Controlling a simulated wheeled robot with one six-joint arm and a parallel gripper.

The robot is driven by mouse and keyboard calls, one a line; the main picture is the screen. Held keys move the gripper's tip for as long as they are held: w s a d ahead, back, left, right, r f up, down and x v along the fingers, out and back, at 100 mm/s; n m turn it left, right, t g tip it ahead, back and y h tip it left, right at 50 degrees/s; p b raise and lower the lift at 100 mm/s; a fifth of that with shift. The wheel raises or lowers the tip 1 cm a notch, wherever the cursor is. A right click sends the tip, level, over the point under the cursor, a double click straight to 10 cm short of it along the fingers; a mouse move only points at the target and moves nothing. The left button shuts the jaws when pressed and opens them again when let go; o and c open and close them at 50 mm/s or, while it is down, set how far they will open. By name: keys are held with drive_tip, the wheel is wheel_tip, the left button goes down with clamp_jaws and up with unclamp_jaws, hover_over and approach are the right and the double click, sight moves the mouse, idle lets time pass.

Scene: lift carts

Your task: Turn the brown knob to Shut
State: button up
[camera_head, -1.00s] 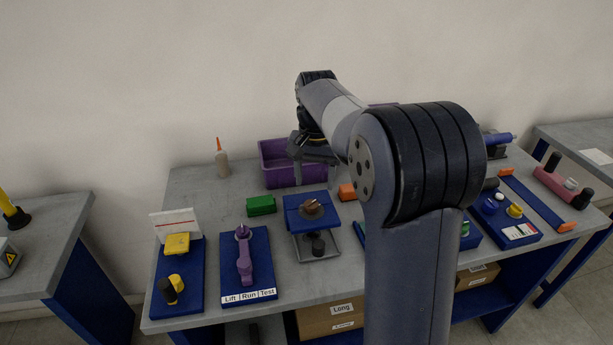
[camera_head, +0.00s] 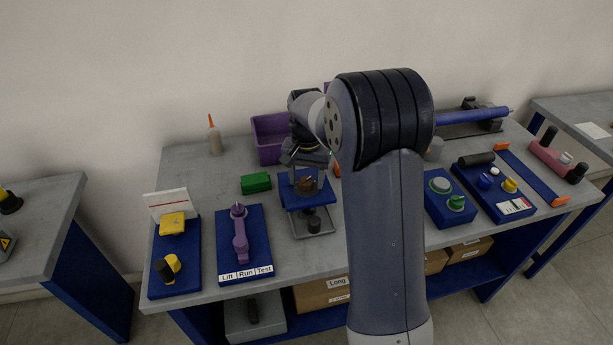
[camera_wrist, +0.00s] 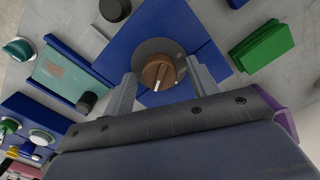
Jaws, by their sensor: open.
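The brown knob (camera_head: 306,184) sits on a round grey plate on top of a blue stand (camera_head: 289,199). In the wrist view the brown knob (camera_wrist: 158,73) has a raised grip bar and a small white mark on its rim. My gripper (camera_head: 307,175) is above the knob, pointing down at it. In the wrist view my gripper (camera_wrist: 158,85) is open, with one finger to each side of the knob. I cannot tell whether the fingers touch it. No "Shut" label is readable in either view.
A green block (camera_head: 256,183) lies left of the stand. A purple lever on a blue panel (camera_head: 262,250) is further left. A purple bin (camera_head: 268,150) stands behind. A black knob (camera_head: 314,224) is on the stand's lower front.

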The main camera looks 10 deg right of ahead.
drive_tip(key=c, duration=1)
drive_tip(key=shift+n, duration=0.3)
drive_tip(key=n+p, duration=0.1)
drive_tip(key=n, duration=0.4)
drive_tip(key=shift+n, duration=0.4)
drive_tip(key=n, duration=0.5)
drive_tip(key=shift+a, duration=0.1)
drive_tip(key=shift+n, duration=0.4)
drive_tip(key=o, duration=1)
